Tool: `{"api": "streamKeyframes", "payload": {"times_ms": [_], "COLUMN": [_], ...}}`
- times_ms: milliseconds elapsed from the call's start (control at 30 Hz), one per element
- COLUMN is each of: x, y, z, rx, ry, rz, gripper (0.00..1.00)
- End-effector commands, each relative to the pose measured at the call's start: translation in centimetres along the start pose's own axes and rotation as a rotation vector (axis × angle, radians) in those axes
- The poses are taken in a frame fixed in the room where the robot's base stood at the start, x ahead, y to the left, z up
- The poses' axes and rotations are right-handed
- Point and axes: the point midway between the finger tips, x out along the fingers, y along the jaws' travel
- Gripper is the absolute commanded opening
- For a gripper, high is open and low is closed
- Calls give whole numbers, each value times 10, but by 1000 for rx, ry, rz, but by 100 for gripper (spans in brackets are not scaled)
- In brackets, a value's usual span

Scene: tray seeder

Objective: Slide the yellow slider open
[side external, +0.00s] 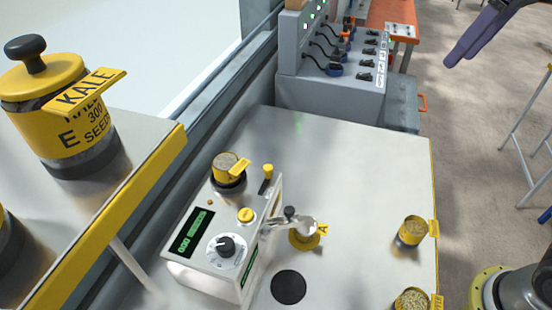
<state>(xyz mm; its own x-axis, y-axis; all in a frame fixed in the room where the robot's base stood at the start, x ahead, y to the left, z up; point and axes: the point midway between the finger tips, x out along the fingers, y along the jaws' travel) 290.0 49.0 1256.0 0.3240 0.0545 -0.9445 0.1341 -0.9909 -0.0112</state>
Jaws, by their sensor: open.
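The tray seeder (212,245) is a white box with a green display and a black dial, standing on the metal table. A small yellow slider knob (268,171) stands at the upper end of a short dark slot on its right rear. My gripper (459,60) shows as purple fingers at the upper right edge. It is open, with nothing seen in it, far from the slider and above the floor side of the table. The rest of the gripper is cut off by the frame.
A seed jar (226,166) sits on the seeder. A yellow cup (305,235) stands below its spout, beside a black disc (289,287). Seed cups (412,231) line the right edge. A large KALE jar (60,130) stands on the left shelf. The table's middle is clear.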

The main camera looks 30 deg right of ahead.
Motion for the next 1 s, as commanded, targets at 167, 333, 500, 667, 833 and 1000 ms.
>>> {"api": "streamKeyframes", "payload": {"times_ms": [167,333,500,667,833,1000], "x": [12,41,86,136,178,190], "y": [-34,-77,-129,-176,-207,-218], "z": [-64,-111,-143,-155,-146,-139], "rx": [-80,-159,-243,-317,-369,-390], "ry": [-69,-136,-200,-252,-317,-334], "rz": [-24,-41,-53,-60,-55,-54], "gripper": [56,56,56,56,56,56]}}
